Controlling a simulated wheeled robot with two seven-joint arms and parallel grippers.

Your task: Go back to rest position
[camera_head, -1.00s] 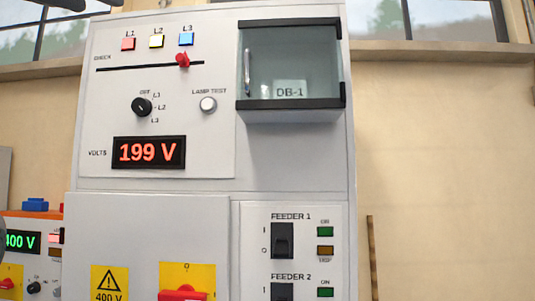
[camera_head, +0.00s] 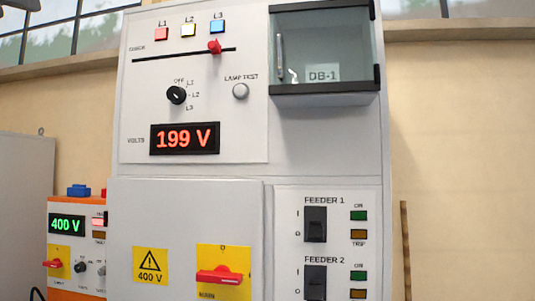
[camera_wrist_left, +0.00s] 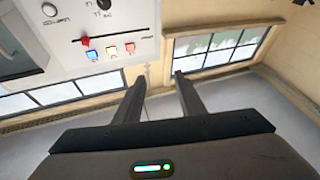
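My left gripper (camera_wrist_left: 160,78) is open and empty in the left wrist view, its two dark fingers apart with wall and window behind them. The grey cabinet (camera_head: 325,150) stands in front of me, apart from the fingers. Its display (camera_head: 185,139) reads 199 V. The red slider knob (camera_head: 215,46) sits towards the right of its slot. The black selector knob (camera_head: 176,95) is below. My right gripper is not in view.
A glass-fronted box (camera_head: 322,45) marked DB-1 is at the cabinet's top right. Below are feeder switches (camera_head: 315,224) and a red handle (camera_head: 219,275) on a yellow plate. An orange unit (camera_head: 75,296) reading 400 V stands at left. Bare wall (camera_head: 460,160) shows at right.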

